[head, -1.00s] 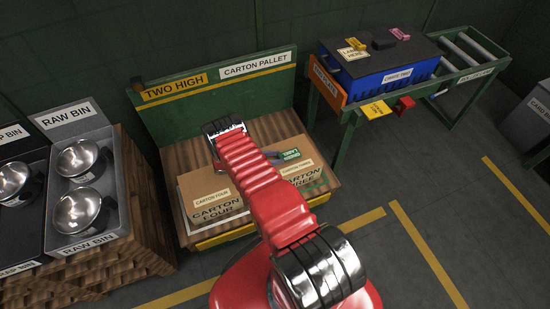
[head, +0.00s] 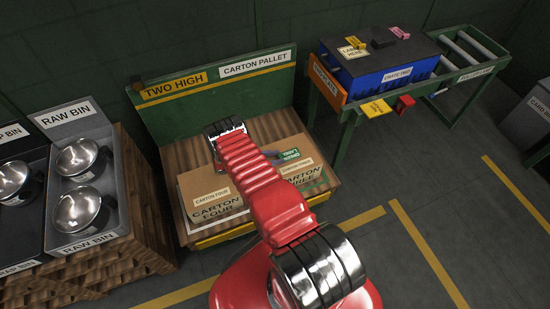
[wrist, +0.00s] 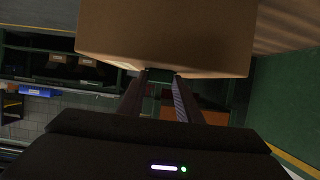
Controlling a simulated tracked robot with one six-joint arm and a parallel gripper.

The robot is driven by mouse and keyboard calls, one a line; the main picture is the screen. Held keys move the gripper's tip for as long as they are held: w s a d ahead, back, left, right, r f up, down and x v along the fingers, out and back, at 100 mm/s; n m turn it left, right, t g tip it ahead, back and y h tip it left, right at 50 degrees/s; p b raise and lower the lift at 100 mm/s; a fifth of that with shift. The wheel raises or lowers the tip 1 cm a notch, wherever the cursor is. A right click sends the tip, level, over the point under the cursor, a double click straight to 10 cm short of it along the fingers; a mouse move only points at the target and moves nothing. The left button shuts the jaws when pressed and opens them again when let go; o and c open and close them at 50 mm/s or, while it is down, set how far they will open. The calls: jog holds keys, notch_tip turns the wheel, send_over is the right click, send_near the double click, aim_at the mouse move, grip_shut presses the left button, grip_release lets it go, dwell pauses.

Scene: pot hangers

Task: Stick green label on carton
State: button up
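Carton three (head: 312,168) and carton four (head: 203,184) sit side by side on the carton pallet. My arm hides most of my gripper in the head view. In the wrist view, the two fingers of my gripper (wrist: 160,74) point at the lower edge of a brown carton (wrist: 165,35), with a dark greenish piece between their tips. It looks like the label, held there. Whether it touches the carton is not clear.
A raw bin (head: 100,125) with metal pots stands at the left. The pallet's green back board (head: 215,112) rises behind the cartons.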

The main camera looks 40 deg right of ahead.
jog(key=o, duration=0.5)
jog(key=shift+c, duration=0.2)
jog(key=shift+a, duration=0.1)
jog(key=v, duration=1.3)
jog(key=shift+a, duration=0.3)
jog(key=shift+w+r, duration=0.1)
jog(key=shift+c, duration=0.2)
